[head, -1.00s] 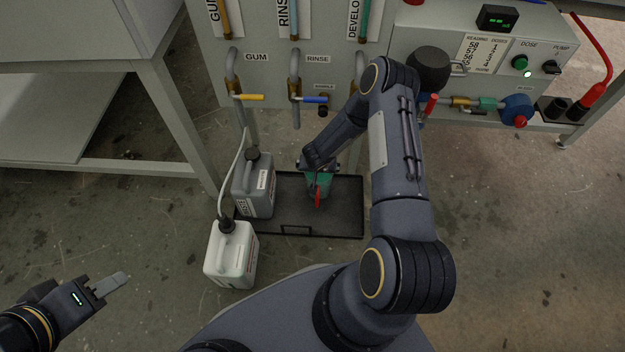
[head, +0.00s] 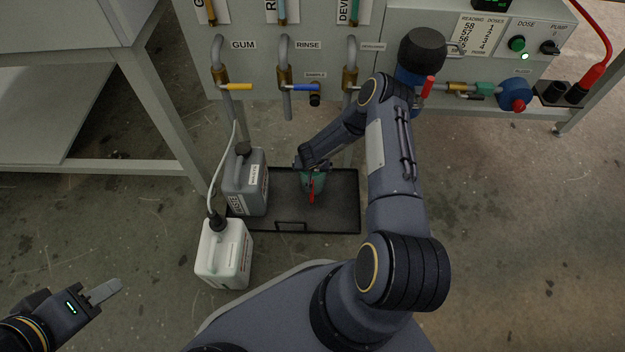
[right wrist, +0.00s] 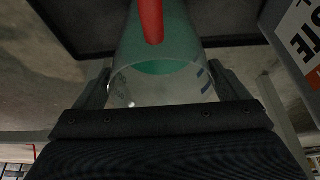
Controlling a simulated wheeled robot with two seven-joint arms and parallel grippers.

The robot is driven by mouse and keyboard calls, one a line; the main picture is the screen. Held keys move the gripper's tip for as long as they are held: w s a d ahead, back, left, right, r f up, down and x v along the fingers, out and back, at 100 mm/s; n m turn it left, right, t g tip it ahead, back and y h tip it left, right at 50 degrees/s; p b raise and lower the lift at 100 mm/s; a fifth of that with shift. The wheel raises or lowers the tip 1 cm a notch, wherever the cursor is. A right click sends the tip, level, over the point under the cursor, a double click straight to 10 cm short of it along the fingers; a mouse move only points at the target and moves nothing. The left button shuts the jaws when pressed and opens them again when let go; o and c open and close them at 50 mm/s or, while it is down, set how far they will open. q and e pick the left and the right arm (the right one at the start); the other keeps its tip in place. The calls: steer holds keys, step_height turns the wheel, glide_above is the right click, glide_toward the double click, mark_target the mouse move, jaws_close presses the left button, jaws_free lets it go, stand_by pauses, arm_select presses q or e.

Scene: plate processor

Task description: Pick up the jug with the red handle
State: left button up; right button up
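The jug with the red handle (head: 312,190) stands upright on the black tray (head: 343,214) under the machine's taps. It is see-through with green liquid inside. In the right wrist view the jug (right wrist: 160,88) sits between my right fingers, its red handle pointing away at the top. My right gripper (head: 312,165) is at the jug, with one finger on each side of its rim. The fingers look close to the walls, but I cannot tell whether they press on it. My left gripper (head: 103,291) is at the lower left, far from the jug; its opening is unclear.
A grey canister (head: 245,188) stands on the tray left of the jug. A white canister (head: 224,262) with a hose stands on the floor in front of it. Taps with yellow (head: 237,87) and blue (head: 305,87) levers hang above. Floor to the right is clear.

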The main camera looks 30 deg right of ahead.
steer(key=c, duration=1.4)
steer(key=shift+c, duration=0.2)
steer(key=shift+r, duration=0.25)
